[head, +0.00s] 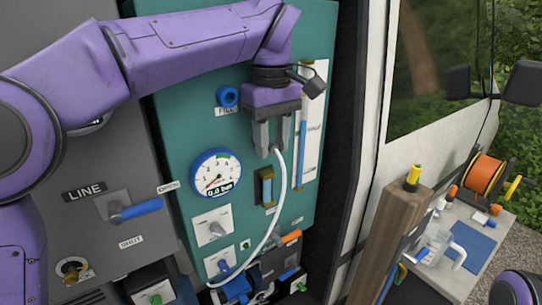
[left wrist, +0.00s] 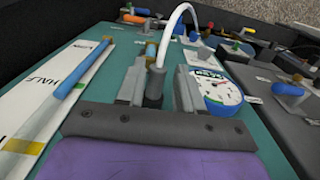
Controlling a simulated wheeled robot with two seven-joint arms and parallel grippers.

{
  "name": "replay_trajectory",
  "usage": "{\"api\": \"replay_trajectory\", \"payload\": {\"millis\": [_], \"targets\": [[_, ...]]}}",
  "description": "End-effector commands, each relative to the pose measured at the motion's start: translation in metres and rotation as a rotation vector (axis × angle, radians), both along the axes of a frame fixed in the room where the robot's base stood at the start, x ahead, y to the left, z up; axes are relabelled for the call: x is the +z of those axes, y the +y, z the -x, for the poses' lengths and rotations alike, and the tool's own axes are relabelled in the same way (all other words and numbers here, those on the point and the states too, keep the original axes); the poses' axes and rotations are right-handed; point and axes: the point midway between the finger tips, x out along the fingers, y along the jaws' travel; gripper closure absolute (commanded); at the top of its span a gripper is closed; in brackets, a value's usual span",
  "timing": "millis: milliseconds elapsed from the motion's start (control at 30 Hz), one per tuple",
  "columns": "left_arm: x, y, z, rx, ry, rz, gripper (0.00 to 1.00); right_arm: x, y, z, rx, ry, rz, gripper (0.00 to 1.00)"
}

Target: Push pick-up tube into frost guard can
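The white pick-up tube (head: 274,210) arches from between my left gripper's fingers down the teal panel to the blue fittings at its foot. In the left wrist view the tube (left wrist: 187,15) comes out of a dark sleeve that stands between the fingers. My left gripper (head: 274,145) points down in front of the panel. In the left wrist view its fingers (left wrist: 165,75) stand apart around the sleeve, with a gap showing on the right side. The sleeve's lower end is hidden by the gripper body. I cannot identify the frost guard can by any readable label. My right gripper is not in view.
A pressure gauge (head: 216,174) and a brass-framed sight glass (head: 265,187) sit on the panel near the gripper. Blue and orange valves (head: 291,237) crowd its foot. A wooden post (head: 392,235) separates the panel from a bench holding a hose reel (head: 485,175) and bottles.

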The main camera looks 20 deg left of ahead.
Motion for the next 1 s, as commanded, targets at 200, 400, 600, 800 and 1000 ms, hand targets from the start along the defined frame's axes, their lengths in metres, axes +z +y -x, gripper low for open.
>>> {"api": "replay_trajectory", "payload": {"millis": [200, 400, 600, 800, 1000], "targets": [[0.0, 0.0, 0.0, -0.001, 0.001, -0.001, 0.64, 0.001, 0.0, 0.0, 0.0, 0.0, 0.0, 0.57], [0.0, -0.001, 0.0, -0.001, -0.001, -0.001, 1.0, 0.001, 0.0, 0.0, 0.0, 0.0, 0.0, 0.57], [0.001, -0.001, 0.0, -0.001, -0.001, 0.0, 1.0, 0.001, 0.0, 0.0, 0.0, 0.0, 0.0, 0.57], [0.0, -0.004, 0.003, -0.002, 0.0, 0.0, 1.0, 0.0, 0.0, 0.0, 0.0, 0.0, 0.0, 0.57], [0.0, -0.013, 0.01, -0.002, 0.0, 0.0, 1.0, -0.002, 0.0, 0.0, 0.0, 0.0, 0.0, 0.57]]}}
